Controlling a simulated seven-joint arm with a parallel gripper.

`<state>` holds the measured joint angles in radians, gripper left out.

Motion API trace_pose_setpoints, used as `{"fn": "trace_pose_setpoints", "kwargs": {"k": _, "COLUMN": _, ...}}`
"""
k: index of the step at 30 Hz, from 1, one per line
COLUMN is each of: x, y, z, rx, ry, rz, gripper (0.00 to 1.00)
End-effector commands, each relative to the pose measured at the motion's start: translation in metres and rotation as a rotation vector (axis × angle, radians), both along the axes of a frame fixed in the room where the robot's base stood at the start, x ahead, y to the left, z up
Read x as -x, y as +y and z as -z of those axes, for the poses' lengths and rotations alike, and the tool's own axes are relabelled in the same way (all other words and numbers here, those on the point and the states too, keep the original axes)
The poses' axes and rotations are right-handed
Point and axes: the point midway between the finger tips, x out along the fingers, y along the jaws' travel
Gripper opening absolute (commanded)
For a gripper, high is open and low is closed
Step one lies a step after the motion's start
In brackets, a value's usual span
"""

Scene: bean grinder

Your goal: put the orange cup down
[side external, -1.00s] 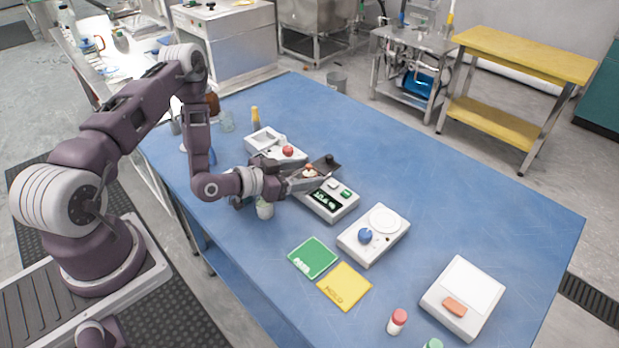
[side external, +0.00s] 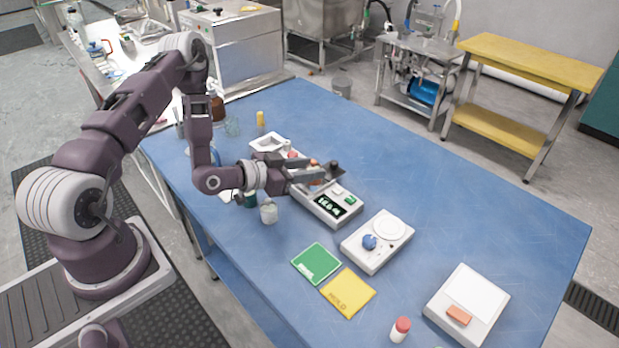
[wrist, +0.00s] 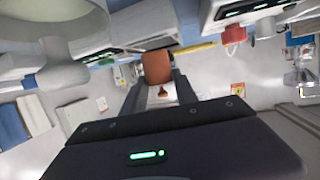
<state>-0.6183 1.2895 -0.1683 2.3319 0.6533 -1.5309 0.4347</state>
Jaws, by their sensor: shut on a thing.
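The orange cup (wrist: 157,67) is between my gripper's two fingers in the wrist view, and my gripper (wrist: 160,85) is shut on it. In the side external view my gripper (side external: 322,173) reaches over the upper end of a white scale with a lit display (side external: 330,206). Only a small orange part of the cup (side external: 314,163) shows there, between the fingers. The fingers hide the rest of it. I cannot tell whether its bottom touches anything.
A white device with a blue knob (side external: 377,242) stands right of the scale. A glass jar (side external: 269,212) stands left of it. Green (side external: 316,263) and yellow (side external: 348,292) pads lie in front. The blue table (side external: 450,210) is clear at right.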

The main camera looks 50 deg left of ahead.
Motion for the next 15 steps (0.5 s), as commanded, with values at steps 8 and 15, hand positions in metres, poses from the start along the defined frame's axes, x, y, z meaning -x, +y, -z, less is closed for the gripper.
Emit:
{"fn": "trace_pose_setpoints", "kwargs": {"k": 8, "x": 0.0, "y": 0.0, "z": -0.058, "rx": -0.002, "ry": -0.005, "rz": 0.0, "gripper": 0.0}}
{"fn": "trace_pose_setpoints", "kwargs": {"k": 15, "x": 0.014, "y": -0.022, "z": -0.058, "rx": 0.003, "ry": 0.003, "rz": 0.088, "gripper": 0.0}}
